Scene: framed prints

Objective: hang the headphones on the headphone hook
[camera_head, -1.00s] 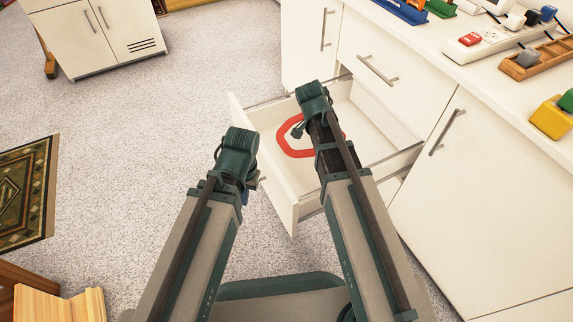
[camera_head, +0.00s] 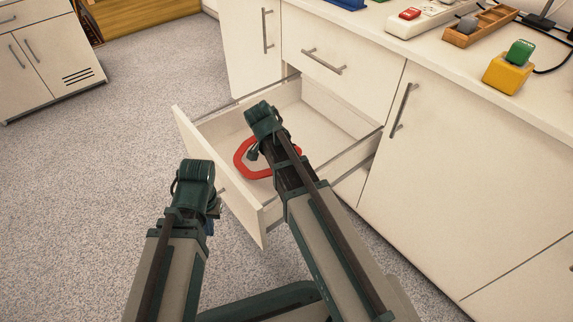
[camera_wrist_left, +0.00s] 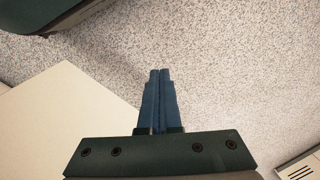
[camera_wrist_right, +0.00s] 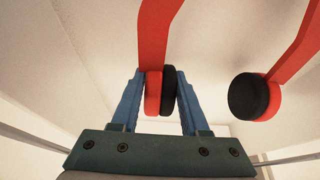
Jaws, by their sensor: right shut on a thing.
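The headphones have a red band (camera_head: 241,160) and show inside the open drawer's outline, partly hidden by my right arm. In the right wrist view the red band (camera_wrist_right: 157,32) rises from an ear cup with a black pad. My right gripper (camera_wrist_right: 160,75) is shut on that ear cup, one blue finger on each side. The other ear cup (camera_wrist_right: 252,97) hangs free to the right. My left gripper (camera_wrist_left: 160,72) is empty, its blue fingers together, outside the drawer front. I see no headphone hook.
The white drawer (camera_head: 225,187) stands open from the cabinet. The counter above holds a power strip (camera_head: 425,15), a wooden tray (camera_head: 480,27) and a yellow block (camera_head: 508,73) with a green piece. Speckled floor at left is free.

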